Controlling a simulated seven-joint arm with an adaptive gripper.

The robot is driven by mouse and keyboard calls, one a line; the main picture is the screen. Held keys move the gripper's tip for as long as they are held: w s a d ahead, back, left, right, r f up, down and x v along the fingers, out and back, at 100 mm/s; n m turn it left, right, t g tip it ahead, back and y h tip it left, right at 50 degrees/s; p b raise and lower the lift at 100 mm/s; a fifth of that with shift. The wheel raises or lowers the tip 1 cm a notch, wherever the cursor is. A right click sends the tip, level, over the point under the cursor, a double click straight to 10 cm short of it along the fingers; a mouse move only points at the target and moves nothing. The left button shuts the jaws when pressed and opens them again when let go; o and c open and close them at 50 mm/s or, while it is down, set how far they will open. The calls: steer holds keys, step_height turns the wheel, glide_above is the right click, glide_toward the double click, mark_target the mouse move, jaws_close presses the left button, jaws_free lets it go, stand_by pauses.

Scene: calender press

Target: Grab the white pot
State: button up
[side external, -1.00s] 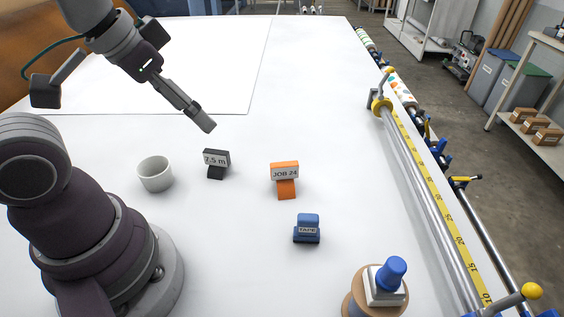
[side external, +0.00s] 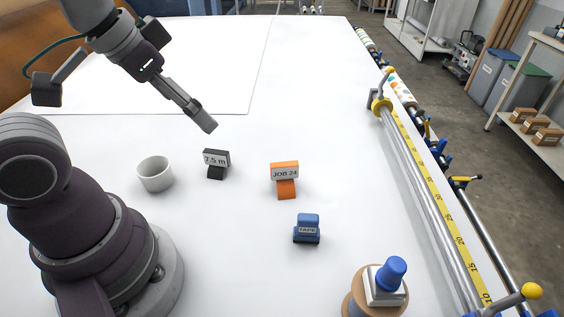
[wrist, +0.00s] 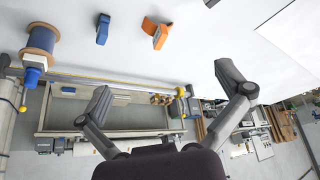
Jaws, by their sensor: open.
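The white pot (side external: 155,174) is a small, open-topped cup standing upright on the white table, between the arm's base and the black "7.5 m" block. My gripper (side external: 206,124) is above the table, up and to the right of the pot in the side view, and apart from it. In the wrist view my gripper (wrist: 168,85) shows its two fingers spread wide with nothing between them. The pot does not show in the wrist view.
A black "7.5 m" block (side external: 216,163) stands just right of the pot. An orange "JOB 24" block (side external: 285,180), a blue tape block (side external: 307,229) and a spool with a blue top (side external: 390,275) stand farther right. A rail with a yellow scale (side external: 425,175) runs along the table's right edge.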

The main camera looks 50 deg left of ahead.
steer(key=w+a+f+m+g, duration=0.1)
steer(key=a+f+m+g, duration=0.15)
steer(key=a, duration=0.25)
steer(key=m+g+y, duration=0.1)
steer(key=m+g, duration=0.3)
steer(key=m, duration=0.5)
glide_toward(156, 173)
steer(key=shift+s+d+f+n, duration=0.15)
steer(key=shift+s+d+f, duration=0.2)
steer(key=shift+d+f, duration=0.2)
steer(key=shift+s+d+f+n, duration=0.1)
steer(key=shift+s+d+f, duration=0.3)
steer(key=shift+d, duration=0.25)
steer(key=f, duration=0.6)
steer(key=shift+w+a, duration=0.1)
steer(key=shift+a, duration=0.2)
steer(key=shift+r, duration=0.1)
steer(key=c, duration=1.2)
